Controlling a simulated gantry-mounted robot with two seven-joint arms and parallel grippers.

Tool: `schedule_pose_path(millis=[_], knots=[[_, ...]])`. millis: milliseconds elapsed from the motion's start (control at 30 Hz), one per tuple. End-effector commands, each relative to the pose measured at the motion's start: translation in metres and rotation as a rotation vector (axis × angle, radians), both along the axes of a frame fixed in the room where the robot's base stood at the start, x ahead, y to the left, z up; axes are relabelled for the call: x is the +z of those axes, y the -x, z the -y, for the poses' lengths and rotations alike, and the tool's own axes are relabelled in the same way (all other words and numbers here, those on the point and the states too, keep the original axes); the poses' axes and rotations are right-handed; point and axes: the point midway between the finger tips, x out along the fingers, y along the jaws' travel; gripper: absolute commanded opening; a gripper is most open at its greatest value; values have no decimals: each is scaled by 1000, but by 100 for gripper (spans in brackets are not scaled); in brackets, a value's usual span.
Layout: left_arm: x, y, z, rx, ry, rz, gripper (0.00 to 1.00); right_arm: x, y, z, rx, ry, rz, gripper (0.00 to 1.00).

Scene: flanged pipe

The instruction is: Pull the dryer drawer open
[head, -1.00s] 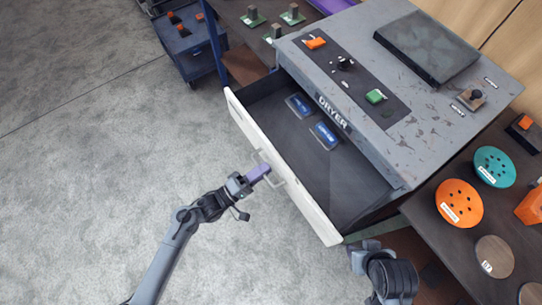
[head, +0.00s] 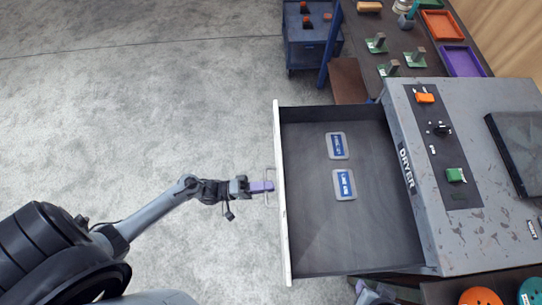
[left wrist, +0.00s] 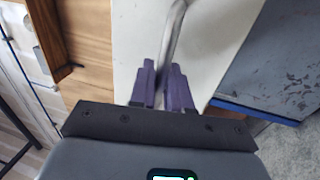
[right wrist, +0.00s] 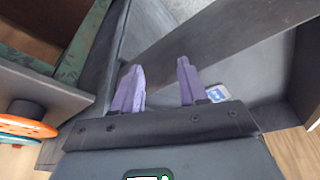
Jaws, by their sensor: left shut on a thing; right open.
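The dryer (head: 470,200) is a grey, scuffed box with its drawer pulled well out to the left. The drawer's dark inside (head: 345,235) holds two labelled blue-and-grey cards (head: 344,184). Its white front panel (head: 281,230) carries a thin bar handle (head: 267,176). My left gripper (head: 262,187) is at this handle, and the left wrist view shows its purple fingers (left wrist: 162,88) shut around the metal handle bar (left wrist: 172,45). My right gripper (right wrist: 158,85) is open and empty in the right wrist view, with a drawer wall and a card beyond its fingers.
A blue cart (head: 310,40) stands at the back. A dark table behind the dryer holds green-based parts (head: 376,43) and orange and purple trays (head: 462,60). Coloured discs (head: 480,297) lie at the front right. The concrete floor left of the drawer is clear.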

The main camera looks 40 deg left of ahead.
Motion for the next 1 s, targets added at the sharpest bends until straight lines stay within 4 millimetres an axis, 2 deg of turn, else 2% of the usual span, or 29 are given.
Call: schedule_pose_path(millis=[267,300,367,400,767,1000], knots=[[2,0,1,-2,3,3,0,0,0,2,5,8,-1,43],[2,0,1,-2,3,3,19,0,0,2,6,8,-1,43],[1,0,1,-2,3,3,28,0,0,2,6,8,-1,43],[1,0,1,-2,2,2,30,0,0,2,6,8,-1,43],[-1,3,-3,0,-1,1,30,-1,0,1,3,6,-1,43],[-8,22,-26,0,-2,-1,30,-2,0,0,1,2,-2,43]])
